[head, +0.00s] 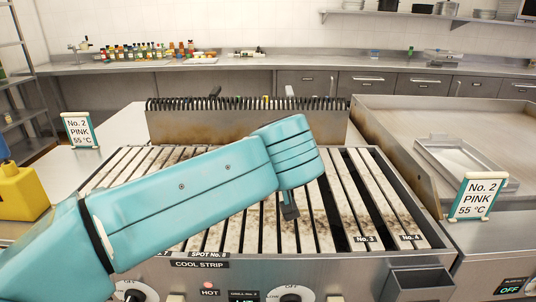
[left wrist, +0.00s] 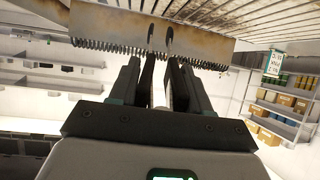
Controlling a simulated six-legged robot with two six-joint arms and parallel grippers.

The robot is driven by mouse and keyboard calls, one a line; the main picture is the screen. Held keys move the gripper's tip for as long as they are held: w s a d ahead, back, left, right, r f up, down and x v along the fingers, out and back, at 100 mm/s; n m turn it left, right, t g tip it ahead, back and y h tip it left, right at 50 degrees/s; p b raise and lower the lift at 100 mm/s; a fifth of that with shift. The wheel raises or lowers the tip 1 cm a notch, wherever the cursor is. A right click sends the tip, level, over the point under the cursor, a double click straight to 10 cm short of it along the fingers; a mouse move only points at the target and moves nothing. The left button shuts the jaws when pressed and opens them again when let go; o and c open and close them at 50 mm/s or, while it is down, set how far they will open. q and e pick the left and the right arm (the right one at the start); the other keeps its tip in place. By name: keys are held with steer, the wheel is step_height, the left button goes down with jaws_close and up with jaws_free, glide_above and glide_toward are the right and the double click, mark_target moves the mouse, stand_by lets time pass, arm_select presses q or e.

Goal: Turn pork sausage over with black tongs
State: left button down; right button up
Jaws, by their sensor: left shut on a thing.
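My left gripper (left wrist: 162,85) shows in the left wrist view, its two dark fingers on either side of a narrow gap. It is shut on what look like the black tongs (left wrist: 148,75), seen as dark strips between the fingers. In the head view my left arm reaches across the slatted grill (head: 340,215), and a short dark tip (head: 290,208) shows below its end, above the slats. The rest of that gripper is hidden behind the arm. I see no pork sausage in either view; the arm covers part of the grill. My right gripper is not in view.
Labels on the grill front read "Cool strip", "No. 3" and "No. 4". A metal tray (head: 465,160) lies on the flat plate at right, behind a sign (head: 477,197) reading "No. 2 Pink 55 °C". A raised back plate (head: 220,126) edges the grill. A yellow container (head: 20,192) stands at left.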

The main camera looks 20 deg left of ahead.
arm_select(q)
steer(key=c, duration=1.2)
jaws_free()
steer(key=shift+c, duration=0.6)
steer(key=shift+r, duration=0.1)
step_height(320, 180, up, 5)
steer(key=p, duration=0.3)
steer(key=shift+o, duration=0.4)
